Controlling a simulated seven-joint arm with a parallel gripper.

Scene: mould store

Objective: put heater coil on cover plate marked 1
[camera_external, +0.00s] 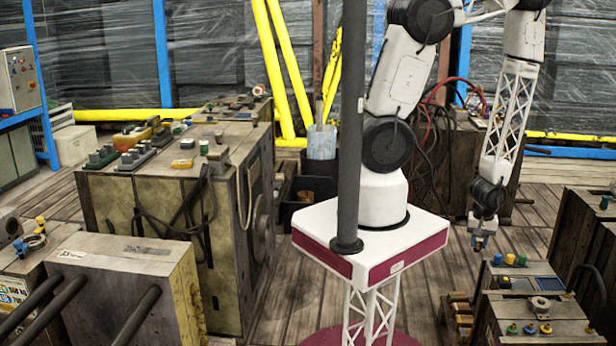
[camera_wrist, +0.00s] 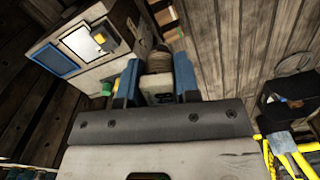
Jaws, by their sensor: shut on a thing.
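My gripper (camera_external: 478,242) hangs fingers down at the right of the external view, near a low wooden box with coloured knobs. In the wrist view my blue fingers (camera_wrist: 158,76) are shut on the heater coil (camera_wrist: 158,62), a brown wound part on a pale block. The coil is too small to make out in the external view. In the wrist view a white plate (camera_wrist: 82,46) lies on a box top to the left of my gripper, with a small yellow part (camera_wrist: 100,38) at its edge. I cannot read a number 1 on any plate.
A blue-edged dark panel (camera_wrist: 53,60) lies beside the white plate. A ring-shaped part (camera_external: 541,304) and several knobs stand on the lower right box (camera_external: 500,310). Bare plank floor (camera_external: 420,270) lies below my gripper.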

